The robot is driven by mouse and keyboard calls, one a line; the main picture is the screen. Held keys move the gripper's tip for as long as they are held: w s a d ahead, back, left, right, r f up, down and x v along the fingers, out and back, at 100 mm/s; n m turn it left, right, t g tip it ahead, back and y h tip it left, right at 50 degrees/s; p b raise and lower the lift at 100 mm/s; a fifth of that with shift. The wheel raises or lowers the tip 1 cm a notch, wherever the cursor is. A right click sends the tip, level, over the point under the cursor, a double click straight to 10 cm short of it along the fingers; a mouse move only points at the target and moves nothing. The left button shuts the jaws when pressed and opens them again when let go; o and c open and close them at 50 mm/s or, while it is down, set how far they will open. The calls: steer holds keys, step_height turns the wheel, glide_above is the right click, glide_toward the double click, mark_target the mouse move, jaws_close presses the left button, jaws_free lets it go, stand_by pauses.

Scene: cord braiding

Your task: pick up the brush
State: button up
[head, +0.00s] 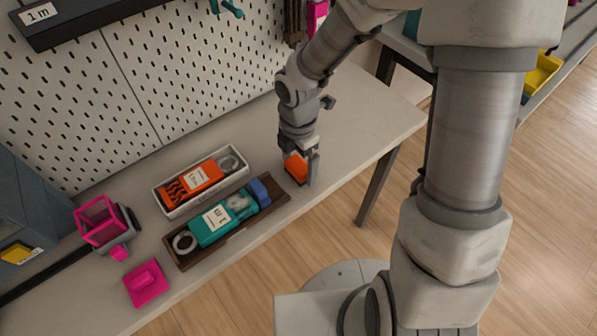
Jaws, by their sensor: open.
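A small orange object (295,167) lies on the light grey workbench (345,152), right of the trays. Its shape is partly hidden by my gripper, so I cannot tell for sure that it is the brush. My gripper (303,180) points down over it with the jaws open. One finger shows at the object's right side. I cannot tell whether the fingers touch it.
A white tray (159,195) holds an orange labelled item (203,176). A dark wooden tray (232,236) holds a teal labelled item (213,224) and a blue piece (259,193). Pegboard (130,90) rises behind.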

mark_target(303, 166)
steer(key=shift+f, duration=0.35)
steer(key=shift+r, duration=0.1)
steer(key=c, duration=1.2)
steer(key=shift+r+p, duration=0.45)
steer(key=shift+r, duration=0.2)
steer(key=r+p, duration=0.1)
steer(key=r, duration=0.1)
steer(key=d+r+p, duration=0.1)
steer(key=shift+s+r, duration=0.2)
steer(key=shift+r, duration=0.2)
steer(key=shift+s+d+r+p, duration=0.85)
steer(key=shift+d+r, duration=0.15)
steer(key=shift+d, duration=0.55)
steer(key=shift+s+d+r+p, duration=0.85)
steer(key=shift+d+r, duration=0.1)
steer(key=shift+d, duration=0.65)
steer(key=shift+s+d+r+p, duration=0.8)
steer(key=shift+d+r, duration=0.2)
steer(key=shift+d, duration=0.55)
